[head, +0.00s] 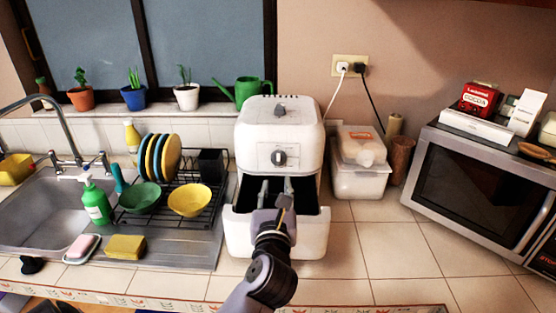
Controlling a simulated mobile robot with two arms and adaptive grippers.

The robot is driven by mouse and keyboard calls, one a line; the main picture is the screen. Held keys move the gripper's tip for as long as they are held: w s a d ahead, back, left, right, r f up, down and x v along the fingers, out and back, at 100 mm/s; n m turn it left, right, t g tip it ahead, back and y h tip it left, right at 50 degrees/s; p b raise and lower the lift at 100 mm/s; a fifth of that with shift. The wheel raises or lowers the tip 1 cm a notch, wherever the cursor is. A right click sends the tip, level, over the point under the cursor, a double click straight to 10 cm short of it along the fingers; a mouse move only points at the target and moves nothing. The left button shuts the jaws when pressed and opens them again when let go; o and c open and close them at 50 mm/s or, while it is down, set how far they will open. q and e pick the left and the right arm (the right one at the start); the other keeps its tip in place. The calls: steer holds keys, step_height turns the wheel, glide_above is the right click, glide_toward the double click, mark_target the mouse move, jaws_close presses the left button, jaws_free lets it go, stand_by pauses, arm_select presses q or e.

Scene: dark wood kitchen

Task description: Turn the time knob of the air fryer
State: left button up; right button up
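The white air fryer (252,125) stands on the tiled counter in the middle of the head view. A dark round knob (279,157) sits on a light panel on its front, and another dark knob (280,110) is on its sloped top. I cannot read which is the time knob. Its drawer (236,228) is pulled out, showing a dark inside. My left gripper (275,190) is over the open drawer, just below the front knob and apart from it. Its two fingers are spread and hold nothing. My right gripper is out of view.
A dish rack (205,215) with bowls and plates stands left, beside the sink (45,215). A clear container (358,180) is close to the fryer's right side. A microwave (470,190) is at right. The counter front right of the fryer is clear.

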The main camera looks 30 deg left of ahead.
mark_target(278, 160)
arm_select(q)
steer(key=p+x, duration=0.2)
steer(key=x, duration=0.8)
steer(key=shift+w+a, duration=0.2)
steer(key=shift+w, duration=0.15)
steer(key=shift+c, duration=0.5)
jaws_close()
